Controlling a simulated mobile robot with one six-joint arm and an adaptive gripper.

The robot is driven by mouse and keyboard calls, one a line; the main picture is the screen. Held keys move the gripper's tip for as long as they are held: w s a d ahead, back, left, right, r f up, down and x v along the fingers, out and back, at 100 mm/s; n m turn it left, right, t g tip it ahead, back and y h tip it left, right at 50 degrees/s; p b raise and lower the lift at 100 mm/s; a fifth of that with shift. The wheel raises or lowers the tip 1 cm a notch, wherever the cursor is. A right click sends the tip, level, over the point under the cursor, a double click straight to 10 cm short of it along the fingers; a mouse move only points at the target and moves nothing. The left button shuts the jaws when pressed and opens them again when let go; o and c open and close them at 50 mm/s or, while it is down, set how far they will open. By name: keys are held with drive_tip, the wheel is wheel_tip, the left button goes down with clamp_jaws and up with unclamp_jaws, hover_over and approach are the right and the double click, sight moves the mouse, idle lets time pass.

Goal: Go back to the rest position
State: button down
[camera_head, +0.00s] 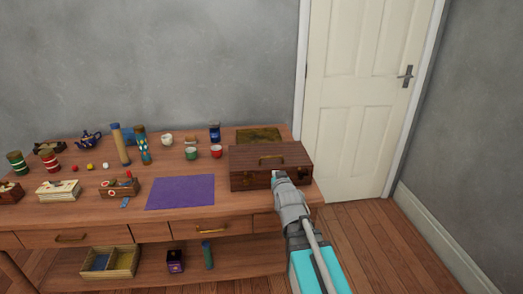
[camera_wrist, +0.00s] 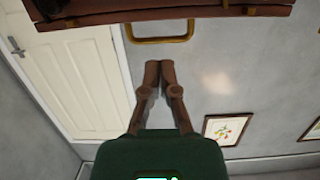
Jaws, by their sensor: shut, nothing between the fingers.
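My gripper (camera_wrist: 158,68) is shut and empty, with its two brown fingers together in the wrist view. In the head view the grey end of my arm is at the front of the wooden box (camera_head: 250,183), near the right end of the table. The box is dark brown, lid down, with a brass handle (camera_head: 272,158) on top. In the wrist view the picture is upside down, and the brass handle (camera_wrist: 160,40) shows just beyond the fingertips, apart from them in the picture. Whether my gripper touches the box in the head view I cannot tell.
The wooden table (camera_head: 235,207) has a purple mat (camera_head: 181,192), cups, cans, a blue teapot (camera_head: 89,139) and small boxes on its left and middle. A crate (camera_head: 109,262) is on the lower shelf. A white door (camera_head: 365,100) stands behind; the floor at right is clear.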

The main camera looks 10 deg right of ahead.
drive_tip(key=s+f+g, duration=0.9)
drive_tip(key=f, duration=0.2)
drive_tip(key=s+f+g, duration=0.3)
drive_tip(key=s+g, duration=0.4)
drive_tip(key=s, duration=0.6)
wheel_tip(320, 180, up, 18)
drive_tip(key=p, duration=1.9)
drive_tip(key=shift+w, duration=0.3)
drive_tip(key=shift+d, duration=0.2)
